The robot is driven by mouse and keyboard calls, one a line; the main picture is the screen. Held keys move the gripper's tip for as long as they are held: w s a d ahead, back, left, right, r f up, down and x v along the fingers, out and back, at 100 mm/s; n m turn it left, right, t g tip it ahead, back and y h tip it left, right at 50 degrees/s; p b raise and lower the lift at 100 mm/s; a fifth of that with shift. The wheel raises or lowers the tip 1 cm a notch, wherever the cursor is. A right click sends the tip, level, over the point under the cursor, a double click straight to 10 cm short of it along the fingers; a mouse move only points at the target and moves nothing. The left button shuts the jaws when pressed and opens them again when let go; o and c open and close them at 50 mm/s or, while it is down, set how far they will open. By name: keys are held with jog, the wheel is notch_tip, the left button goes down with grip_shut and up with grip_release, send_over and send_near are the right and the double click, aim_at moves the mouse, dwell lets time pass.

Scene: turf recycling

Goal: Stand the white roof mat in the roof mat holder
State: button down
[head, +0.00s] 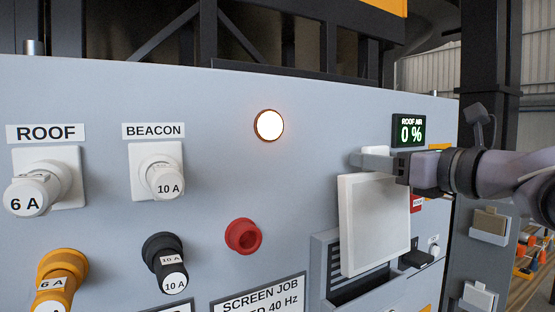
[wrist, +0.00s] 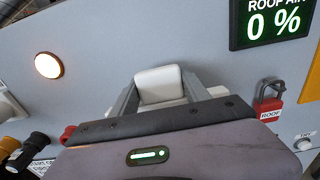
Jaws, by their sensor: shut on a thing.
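The white roof mat (head: 375,225) is a flat square panel, roughly upright and slightly tilted in the head view. My gripper (head: 373,163) is shut on its top edge, coming from the right. In the wrist view the mat (wrist: 160,85) shows between the two fingers (wrist: 160,98). Behind and below the mat is a grey frame with dark louvres (head: 332,262), which looks like the roof mat holder. The mat covers most of it. The mat's lower edge hangs just above or in front of the frame's dark lower slot; I cannot tell which.
A display (head: 409,131) reads ROOF AIR 0 %. A red padlock tagged ROOF (wrist: 270,105) hangs right of the mat. A dark handle (head: 416,258) sticks out right of the frame.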

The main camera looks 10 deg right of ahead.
jog(key=shift+w+a+f+b, duration=0.1)
jog(key=shift+w+f+b, duration=0.25)
jog(key=shift+b, duration=0.55)
jog(key=shift+f+t+b, duration=0.1)
jog(key=shift+t+b, duration=0.2)
jog(key=shift+b, duration=0.3)
jog(key=shift+s+t+b, duration=0.15)
jog(key=shift+t+b, duration=0.15)
jog(key=shift+b, duration=0.3)
jog(key=shift+f+b, duration=1.55)
jog(key=shift+f, duration=0.4)
jog(key=shift+f+b, duration=2.25)
jog(key=shift+f, duration=0.9)
jog(key=shift+c, duration=2.2)
grip_release()
jog(key=shift+r, duration=0.1)
jog(key=b, duration=0.4)
send_near(383, 223)
jog(key=v, duration=0.5)
